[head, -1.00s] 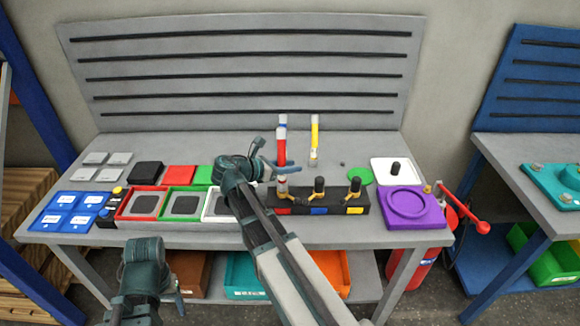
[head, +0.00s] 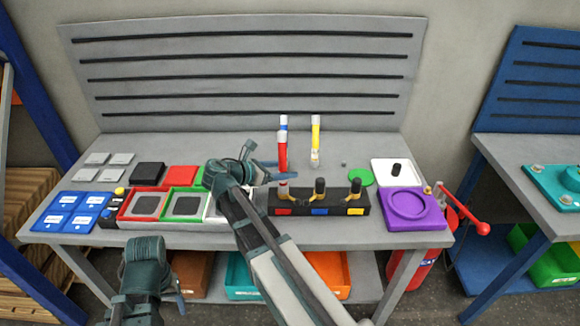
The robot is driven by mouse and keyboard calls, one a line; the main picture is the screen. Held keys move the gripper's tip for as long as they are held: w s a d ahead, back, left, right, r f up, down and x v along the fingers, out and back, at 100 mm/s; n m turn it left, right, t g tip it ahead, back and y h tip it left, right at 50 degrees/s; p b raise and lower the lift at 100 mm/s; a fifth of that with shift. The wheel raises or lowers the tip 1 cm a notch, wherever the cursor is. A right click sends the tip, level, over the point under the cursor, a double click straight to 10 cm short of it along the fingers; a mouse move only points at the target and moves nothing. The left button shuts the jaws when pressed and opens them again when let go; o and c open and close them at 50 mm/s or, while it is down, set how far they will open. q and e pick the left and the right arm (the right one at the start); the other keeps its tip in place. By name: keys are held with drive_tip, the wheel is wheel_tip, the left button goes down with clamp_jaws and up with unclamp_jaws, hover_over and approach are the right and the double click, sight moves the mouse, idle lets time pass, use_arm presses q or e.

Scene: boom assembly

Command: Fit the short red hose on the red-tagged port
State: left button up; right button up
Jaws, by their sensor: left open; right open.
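The short red hose (head: 282,152) stands upright above the red-tagged port of the black block, with its pale lower end (head: 283,187) at that port. Whether it is fully seated is too small to tell. The red tag (head: 283,212) shows on the block's front face. My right gripper (head: 274,171) is open just left of the hose, its fingertips close to it; I cannot tell whether they touch. My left gripper (head: 178,298) is open and empty, low in front of the table at the left.
The black block (head: 337,206) also has blue- and yellow-tagged ports with black knobs. A yellow hose (head: 315,135) stands behind it, and a blue-banded white top (head: 284,121) shows behind the red hose. Framed trays (head: 143,204) lie left, a purple fixture (head: 437,220) right.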

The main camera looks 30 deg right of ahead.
use_arm(q)
wheel_tip(320, 180, up, 4)
drive_tip(key=p, duration=0.3)
use_arm(e)
drive_tip(key=v, duration=1)
drive_tip(key=shift+a+r, duration=0.2)
drive_tip(key=shift+a, duration=0.1)
drive_tip(key=shift+s, duration=0.1)
drive_tip(key=s+a+f+m+y, duration=0.6)
drive_tip(key=s+a+m, duration=0.1)
drive_tip(key=a, duration=0.3)
drive_tip(key=s+a+f+m+g+y, duration=0.1)
drive_tip(key=s+a+f+m+y, duration=0.5)
drive_tip(key=a, duration=0.4)
drive_tip(key=s+f+m, duration=0.1)
drive_tip(key=s+m, duration=0.1)
drive_tip(key=shift+s+a+f, duration=0.25)
drive_tip(key=shift+s+a, duration=0.1)
drive_tip(key=shift+a, duration=0.05)
